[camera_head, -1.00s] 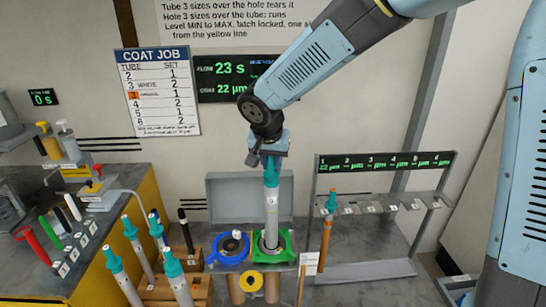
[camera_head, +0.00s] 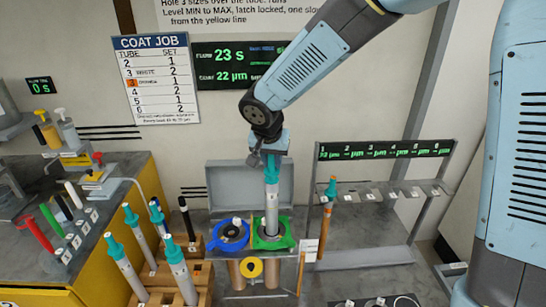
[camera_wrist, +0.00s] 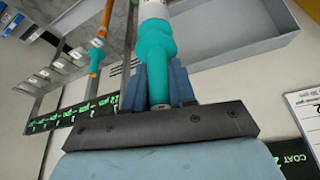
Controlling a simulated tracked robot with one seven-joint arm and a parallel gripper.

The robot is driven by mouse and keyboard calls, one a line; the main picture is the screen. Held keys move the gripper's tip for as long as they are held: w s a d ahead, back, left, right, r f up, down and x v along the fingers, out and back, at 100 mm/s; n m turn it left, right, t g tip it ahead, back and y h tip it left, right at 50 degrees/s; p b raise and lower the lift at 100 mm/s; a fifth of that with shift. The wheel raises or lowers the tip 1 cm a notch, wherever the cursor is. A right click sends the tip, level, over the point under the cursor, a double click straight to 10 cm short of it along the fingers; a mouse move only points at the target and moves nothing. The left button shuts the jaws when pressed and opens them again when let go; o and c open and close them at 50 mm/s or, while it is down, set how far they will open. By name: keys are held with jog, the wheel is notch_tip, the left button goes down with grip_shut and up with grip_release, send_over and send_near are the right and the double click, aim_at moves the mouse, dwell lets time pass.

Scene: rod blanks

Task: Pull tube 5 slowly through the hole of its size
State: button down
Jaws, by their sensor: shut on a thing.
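My gripper (camera_head: 268,154) is shut on the teal top of a grey-white tube (camera_head: 271,200). The teal top (camera_wrist: 155,60) sits between the blue fingers in the wrist view. The tube stands upright, with its lower end inside the green-framed hole (camera_head: 273,244). I cannot surely read its number. A blue ring (camera_head: 229,247) with a hole lies just left of the green frame. The part of the tube below the frame is hidden.
Several teal-topped tubes stand in a wooden rack (camera_head: 160,275) at front left. An orange tube (camera_head: 326,220) hangs from the rack with numbered slots (camera_head: 385,188) on the right. The COAT JOB board (camera_head: 155,80) is on the wall. A grey open lid (camera_head: 247,182) stands behind the holes.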

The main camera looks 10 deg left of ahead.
aim_at(272, 179)
jog(key=shift+f, duration=4.5)
jog(key=shift+f, duration=4.4)
jog(key=shift+r, duration=5.4)
